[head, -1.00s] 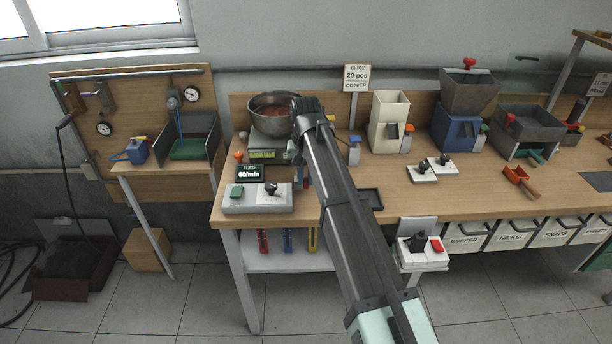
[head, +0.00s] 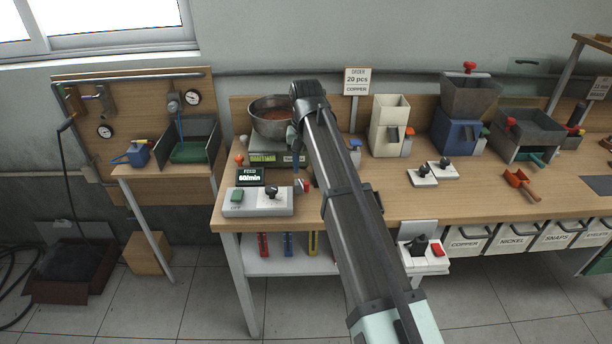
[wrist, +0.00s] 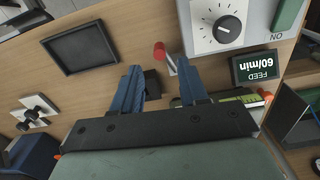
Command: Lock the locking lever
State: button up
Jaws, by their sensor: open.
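A small lever with a red tip (wrist: 160,48) and a pale stem stands on the bench in the wrist view, beside the white dial box. It may be the locking lever; its locked or unlocked state cannot be told. Its red end also shows in the head view (head: 304,185), just left of my arm. My gripper (wrist: 158,65) is open and empty, its two blue fingers on either side of the space below the lever in the wrist view. A small black block (wrist: 152,84) shows between the fingers. In the head view my arm hides most of the gripper.
The white dial box (wrist: 222,25) and the feed display (wrist: 256,66) are close to the right finger in the wrist view. A green-lit scale (head: 264,158) carries a metal bowl (head: 272,125).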

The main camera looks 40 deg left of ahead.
aim_at(306, 183)
notch_tip(306, 183, up, 9)
jog(key=shift+f, duration=0.2)
dwell(0.6)
